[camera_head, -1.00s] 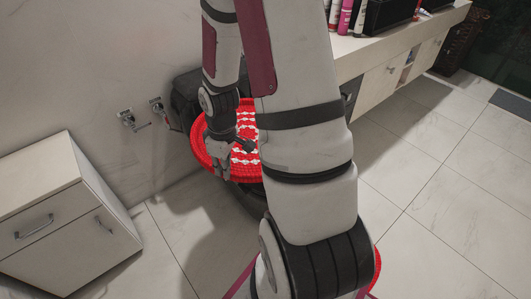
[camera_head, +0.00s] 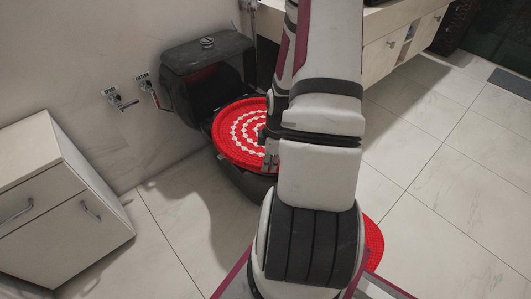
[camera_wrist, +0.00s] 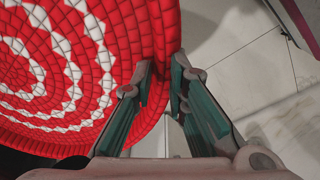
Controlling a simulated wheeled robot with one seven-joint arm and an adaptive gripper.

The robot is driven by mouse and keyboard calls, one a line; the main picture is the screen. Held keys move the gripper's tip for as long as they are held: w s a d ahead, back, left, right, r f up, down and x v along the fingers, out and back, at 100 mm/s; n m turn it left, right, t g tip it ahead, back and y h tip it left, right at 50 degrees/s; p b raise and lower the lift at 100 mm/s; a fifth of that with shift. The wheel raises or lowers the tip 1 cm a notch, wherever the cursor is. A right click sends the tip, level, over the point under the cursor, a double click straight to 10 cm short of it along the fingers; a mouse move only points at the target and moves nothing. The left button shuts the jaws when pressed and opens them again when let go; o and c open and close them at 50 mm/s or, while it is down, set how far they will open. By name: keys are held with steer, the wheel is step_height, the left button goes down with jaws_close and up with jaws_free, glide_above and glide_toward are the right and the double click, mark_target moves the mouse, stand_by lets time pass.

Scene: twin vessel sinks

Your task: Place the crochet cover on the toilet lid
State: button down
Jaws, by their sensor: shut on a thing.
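The crochet cover (camera_head: 233,134) is a round red disc with white rings. In the head view it is over the bowl of the black toilet (camera_head: 232,178), in front of the cistern (camera_head: 205,58). Whether it rests on the lid or is held just above it I cannot tell; the lid beneath is hidden. My gripper (camera_head: 270,156) is at the cover's right edge, partly hidden by my arm. In the wrist view my gripper (camera_wrist: 167,72) is shut on the rim of the cover (camera_wrist: 100,60), one finger on each side.
A white cabinet (camera_head: 60,205) stands at the left. Wall valves (camera_head: 122,98) are left of the toilet. A vanity counter (camera_head: 395,22) runs along the upper right. Another red round item (camera_head: 373,248) shows partly behind my arm. The tiled floor at right is clear.

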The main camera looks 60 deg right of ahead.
steer(key=w+d, duration=0.1)
steer(key=w+d+b, duration=0.1)
steer(key=w+d, duration=0.3)
steer(key=shift+d+f, duration=0.25)
steer(key=shift+f, duration=0.15)
steer(key=shift+w+d+f+b, duration=0.2)
steer(key=shift+b, duration=0.2)
step_height(320, 180, down, 3)
steer(key=shift+f+b, duration=0.1)
steer(key=shift+b, duration=0.7)
steer(key=shift+s, duration=0.1)
steer(key=c, duration=1.6)
jaws_free()
